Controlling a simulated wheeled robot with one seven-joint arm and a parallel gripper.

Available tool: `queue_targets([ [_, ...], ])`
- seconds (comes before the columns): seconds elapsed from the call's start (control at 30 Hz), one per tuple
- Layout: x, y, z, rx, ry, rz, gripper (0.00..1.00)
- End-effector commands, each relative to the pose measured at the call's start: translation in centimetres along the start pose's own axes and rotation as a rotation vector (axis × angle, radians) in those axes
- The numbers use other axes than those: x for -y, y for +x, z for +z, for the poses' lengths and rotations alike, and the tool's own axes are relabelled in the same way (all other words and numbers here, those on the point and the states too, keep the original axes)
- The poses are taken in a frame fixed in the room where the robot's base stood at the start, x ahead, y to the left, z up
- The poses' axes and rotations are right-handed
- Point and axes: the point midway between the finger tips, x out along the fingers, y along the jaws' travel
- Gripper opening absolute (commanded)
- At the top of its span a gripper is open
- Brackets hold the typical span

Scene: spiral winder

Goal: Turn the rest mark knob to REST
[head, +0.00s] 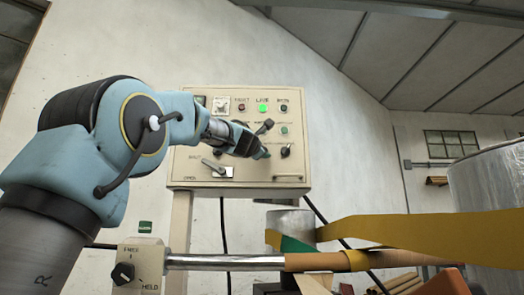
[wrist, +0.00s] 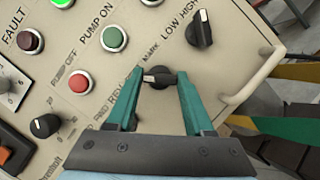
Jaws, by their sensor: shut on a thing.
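In the wrist view a black knob (wrist: 158,78) sits between the tips of my gripper's teal fingers (wrist: 159,80), which are closed on its sides. The knob has a white pointer mark that faces left in that view. The word MARK is printed above it, and further lettering is partly covered by the left finger, so the REST position cannot be read clearly. In the head view my gripper (head: 262,150) is against the right part of the cream control panel (head: 185,180); the held knob is hidden there.
Close by on the panel are a LOW/HIGH knob (wrist: 200,28), a green PUMP ON button (wrist: 113,38), a red button (wrist: 79,82) and another black knob (wrist: 46,125). A handle bar (wrist: 256,78) stands out at the right. A FREE/HELD box (head: 135,265) is below.

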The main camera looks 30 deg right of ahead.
Motion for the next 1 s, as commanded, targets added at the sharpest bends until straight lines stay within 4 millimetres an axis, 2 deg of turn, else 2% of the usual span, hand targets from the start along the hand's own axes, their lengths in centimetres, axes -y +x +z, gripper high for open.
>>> queue_targets([
  [0.07,0.1,0.0,-0.1,-0.001,-0.002,-0.001,0.0],
  [0.1,0.1,0.0,-0.1,-0.001,-0.002,-0.001,0.56],
  [0.33,0.0,0.0,0.0,-0.001,-0.001,-0.001,0.82],
  [0.67,0.0,-0.5,0.0,0.0,0.0,0.0,0.82],
  [0.77,0.1,-1.6,-0.1,0.0,0.0,0.001,0.82],
  [1.0,0.3,-6.3,-0.2,0.001,0.0,0.001,0.82],
])
